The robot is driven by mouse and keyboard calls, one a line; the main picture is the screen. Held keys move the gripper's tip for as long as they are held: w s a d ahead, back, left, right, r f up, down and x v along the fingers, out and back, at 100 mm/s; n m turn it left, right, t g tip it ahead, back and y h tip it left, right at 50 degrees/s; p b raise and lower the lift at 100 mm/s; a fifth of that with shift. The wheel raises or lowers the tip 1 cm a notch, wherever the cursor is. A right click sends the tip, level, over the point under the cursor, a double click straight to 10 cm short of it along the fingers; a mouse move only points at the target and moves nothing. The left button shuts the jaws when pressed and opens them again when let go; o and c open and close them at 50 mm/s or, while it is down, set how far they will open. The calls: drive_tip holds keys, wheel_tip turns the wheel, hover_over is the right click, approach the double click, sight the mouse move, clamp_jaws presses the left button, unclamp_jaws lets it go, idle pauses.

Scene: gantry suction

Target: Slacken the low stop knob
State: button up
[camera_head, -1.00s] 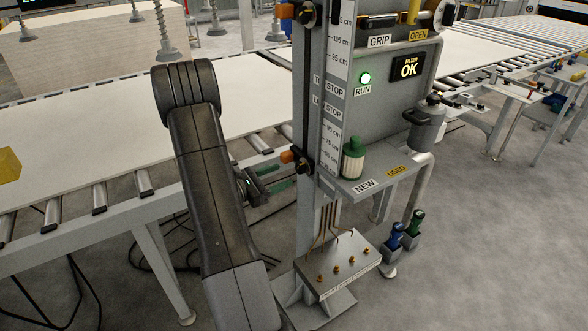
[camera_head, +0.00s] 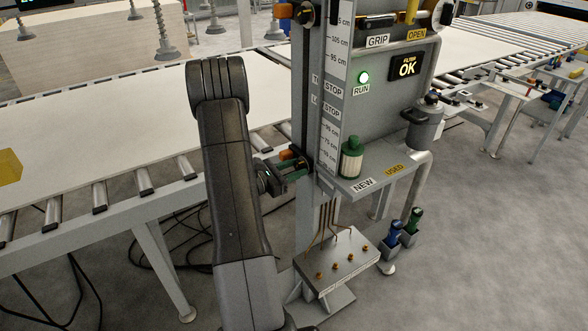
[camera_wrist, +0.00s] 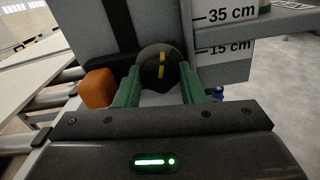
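The low stop knob (camera_wrist: 160,72) is a round black knob with a yellow mark on its face, seen in the wrist view between my two green fingers. An orange block (camera_wrist: 97,88) sits just left of it; this block also shows in the head view (camera_head: 287,155) on the column's lower part. My gripper (camera_wrist: 160,82) faces the knob with one finger on each side of it. The fingers stand apart; whether they touch the knob's sides is unclear. In the head view my gripper (camera_head: 296,170) is at the column, and its fingers hide most of the knob.
The grey column carries a height scale (camera_head: 330,145) and a shelf (camera_head: 375,180) with a green-and-white bottle (camera_head: 351,158) right of my gripper. A roller conveyor (camera_head: 140,180) with a pale board lies to the left. A plate with brass fittings (camera_head: 337,262) stands below.

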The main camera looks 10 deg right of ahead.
drive_tip(key=shift+c, duration=0.8)
drive_tip(key=shift+n, duration=0.4)
drive_tip(key=shift+n+p, duration=0.55)
drive_tip(key=shift+n, duration=2.25)
drive_tip(key=o, duration=1)
drive_tip(key=shift+a, duration=0.1)
